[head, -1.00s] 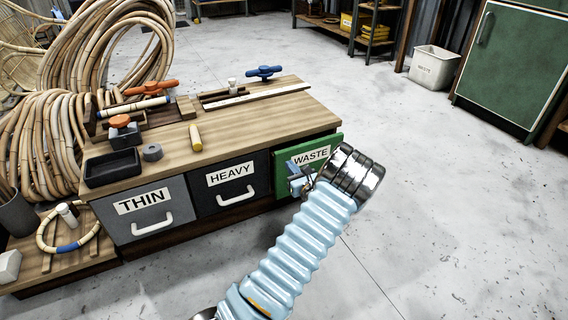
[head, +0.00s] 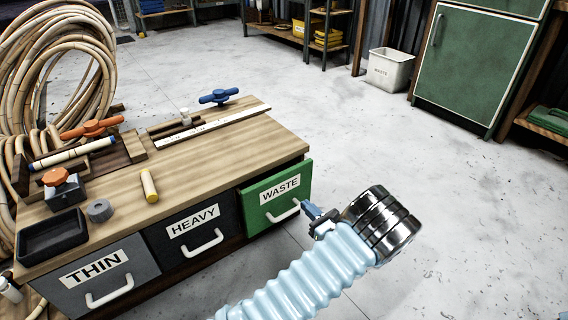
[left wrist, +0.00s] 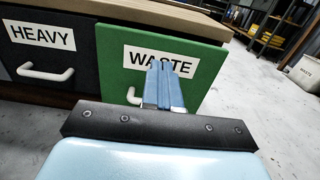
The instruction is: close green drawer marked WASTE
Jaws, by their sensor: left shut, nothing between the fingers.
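The green drawer marked WASTE (head: 276,193) is the rightmost of the drawers under the wooden bench top. My left gripper (head: 308,208) is shut and empty, just right of the handle and in front of the drawer. In the left wrist view its closed blue fingers (left wrist: 164,84) cover part of the WASTE label and handle; contact cannot be told. My right gripper is not in view.
The HEAVY drawer (head: 193,228) and THIN drawer (head: 98,279) sit to the left, both looking shut. The bench top (head: 205,160) carries clamps, a black tray (head: 52,236) and a yellow cylinder (head: 149,185). Open floor (head: 400,140) lies to the right.

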